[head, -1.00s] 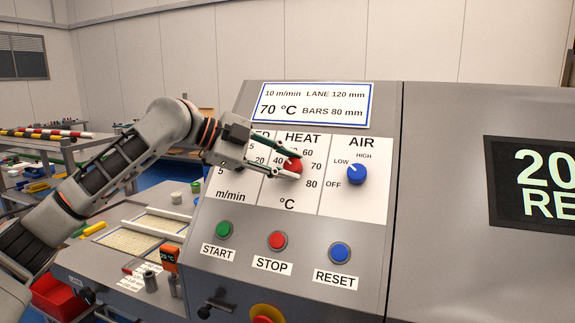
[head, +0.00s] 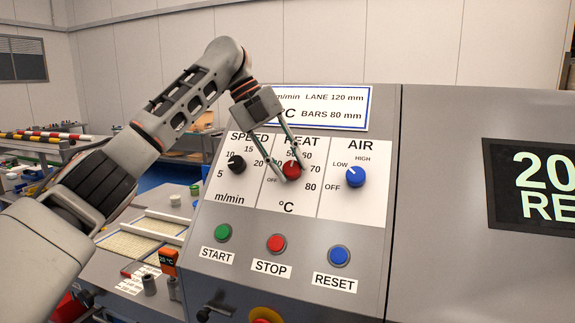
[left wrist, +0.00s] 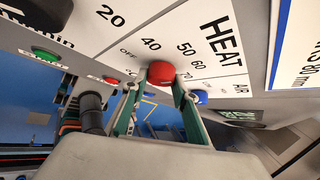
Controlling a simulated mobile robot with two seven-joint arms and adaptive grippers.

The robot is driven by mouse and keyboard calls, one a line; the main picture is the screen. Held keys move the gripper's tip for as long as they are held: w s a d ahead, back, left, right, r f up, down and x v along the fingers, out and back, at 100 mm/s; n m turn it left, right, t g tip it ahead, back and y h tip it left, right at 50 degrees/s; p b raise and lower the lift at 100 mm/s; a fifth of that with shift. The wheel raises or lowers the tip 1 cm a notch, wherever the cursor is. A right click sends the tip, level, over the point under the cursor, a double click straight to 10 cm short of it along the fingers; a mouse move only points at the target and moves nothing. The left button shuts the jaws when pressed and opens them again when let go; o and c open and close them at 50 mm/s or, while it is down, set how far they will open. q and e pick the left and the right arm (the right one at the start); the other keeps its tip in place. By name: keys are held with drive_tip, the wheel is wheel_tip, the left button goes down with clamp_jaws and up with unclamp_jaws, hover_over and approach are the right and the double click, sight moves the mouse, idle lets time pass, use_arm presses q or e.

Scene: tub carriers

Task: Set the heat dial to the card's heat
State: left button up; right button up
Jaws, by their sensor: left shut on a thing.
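The red heat dial (head: 292,170) sits on the white HEAT scale of the sloping panel, between the speed and air dials. My left gripper (head: 291,173) comes down to it from the upper left and is shut on it. In the left wrist view the red dial (left wrist: 161,73) lies between the two fingertips (left wrist: 160,88). I cannot read the dial's pointer. The card (head: 338,108) above shows LANE 120 mm and BARS 80 mm; my gripper's body hides its heat number now. My right gripper is not in view.
The black speed dial (head: 236,164) is left of the heat dial and the blue air dial (head: 355,177) right. Green start (head: 223,232), red stop (head: 276,243) and blue reset (head: 339,255) buttons sit below. A red knob (head: 262,320) shows at the bottom edge.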

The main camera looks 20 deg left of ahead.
use_arm(q)
drive_tip(key=m+y, duration=0.2)
drive_tip(key=m+g+y, duration=0.1)
drive_tip(key=m+y, duration=0.1)
drive_tip(key=shift+d+r, duration=0.15)
drive_tip(key=shift+d, duration=0.1)
drive_tip(key=shift+d+m+y, duration=0.15)
drive_tip(key=shift+m+y, duration=1.05)
drive_tip(key=shift+m+y+b, duration=0.35)
drive_tip(key=shift+m+y, duration=0.25)
drive_tip(key=shift+f+m+y, duration=0.2)
drive_tip(key=shift+m+y, duration=0.1)
drive_tip(key=shift+y, duration=0.1)
drive_tip(key=shift+m+y+b, duration=0.3)
drive_tip(key=shift+m+b, duration=0.1)
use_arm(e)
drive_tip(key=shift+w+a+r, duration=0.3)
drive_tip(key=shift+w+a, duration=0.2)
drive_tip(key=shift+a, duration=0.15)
